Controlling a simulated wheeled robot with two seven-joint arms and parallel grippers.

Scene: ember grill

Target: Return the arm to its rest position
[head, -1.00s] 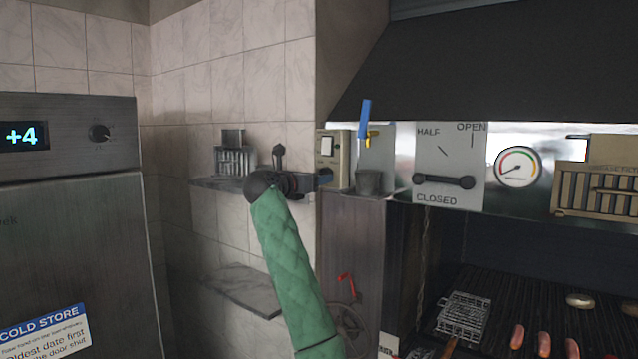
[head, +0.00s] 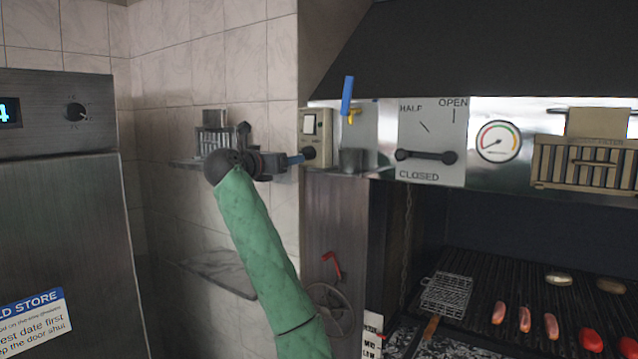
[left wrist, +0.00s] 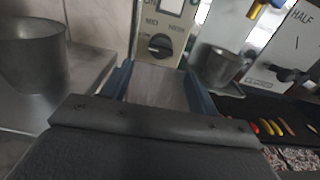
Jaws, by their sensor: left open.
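My left arm, in a green quilted sleeve, rises from the bottom of the head view. My left gripper (head: 294,160) is at its end, pointing right toward the switch box (head: 314,138) with a white switch and a dark knob. In the left wrist view the two blue fingers (left wrist: 160,85) are spread apart with nothing between them. The switch box's knob (left wrist: 160,45) is just beyond them. I cannot tell the exact gap to the box. My right gripper is not in view.
A metal cup (head: 352,160) stands right of the switch box. The damper lever (head: 426,156) is horizontal. The cold store (head: 70,230) is left. The grill (head: 590,290) holds sausages and a wire basket.

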